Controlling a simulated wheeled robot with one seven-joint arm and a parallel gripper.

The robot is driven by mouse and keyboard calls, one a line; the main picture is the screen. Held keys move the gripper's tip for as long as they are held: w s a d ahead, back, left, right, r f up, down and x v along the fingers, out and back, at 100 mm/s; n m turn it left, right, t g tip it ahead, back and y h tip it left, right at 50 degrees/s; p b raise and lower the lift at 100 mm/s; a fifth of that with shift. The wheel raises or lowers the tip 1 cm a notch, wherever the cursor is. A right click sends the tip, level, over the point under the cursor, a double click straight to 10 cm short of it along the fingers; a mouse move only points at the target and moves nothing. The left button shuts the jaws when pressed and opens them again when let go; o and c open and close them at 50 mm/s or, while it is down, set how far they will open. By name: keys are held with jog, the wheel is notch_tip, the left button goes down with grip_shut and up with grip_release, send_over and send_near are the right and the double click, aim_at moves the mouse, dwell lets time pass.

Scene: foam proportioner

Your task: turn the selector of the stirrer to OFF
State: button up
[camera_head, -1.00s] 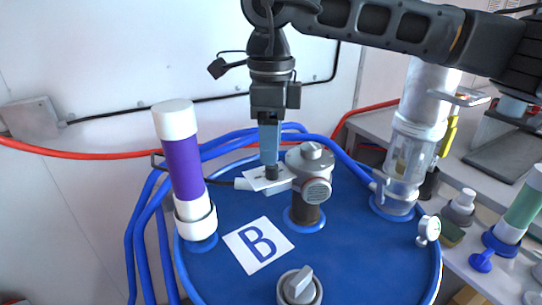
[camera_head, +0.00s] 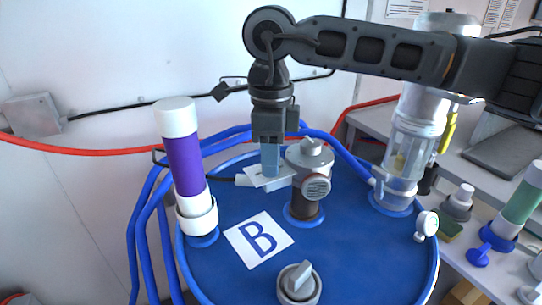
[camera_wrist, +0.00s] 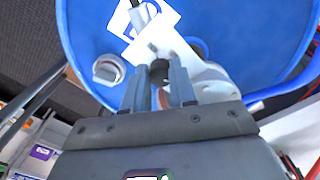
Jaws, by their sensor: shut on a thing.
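The stirrer (camera_head: 308,185) is a grey motor housing standing upright on the blue drum lid. A switch box with a white plate (camera_head: 259,181) sticks out from its left side. The selector is a small black knob (camera_wrist: 159,70) on that box; in the head view my fingers hide it. My gripper (camera_head: 271,174) points straight down over the plate. In the wrist view its two fingers (camera_wrist: 160,88) stand on either side of the knob and are shut on it. The markings on the plate are too small to read, so I cannot tell the knob's setting.
A purple and white cylinder (camera_head: 184,160) stands left on the lid (camera_head: 355,250). A clear cylinder (camera_head: 408,155) and a gauge (camera_head: 427,225) stand right. Blue hoses run behind.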

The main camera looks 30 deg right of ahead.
grip_shut()
jog(key=shift+f+n+b, duration=0.15)
jog(key=shift+n+b, duration=0.15)
jog(key=shift+b, duration=0.35)
jog(key=shift+n+b, duration=0.3)
jog(key=shift+b, duration=0.1)
jog(key=n+b, duration=0.2)
jog(key=b, duration=0.1)
jog(key=shift+f, duration=0.1)
jog(key=n+b, duration=0.3)
jog(key=shift+n, duration=0.4)
jog(key=shift+s+r+n+b, duration=0.15)
jog(key=shift+n+b, duration=0.55)
jog(key=shift+n, duration=0.45)
jog(key=shift+w+r+n+b, duration=0.1)
jog(key=shift+n+b, duration=0.55)
jog(key=shift+n, duration=0.5)
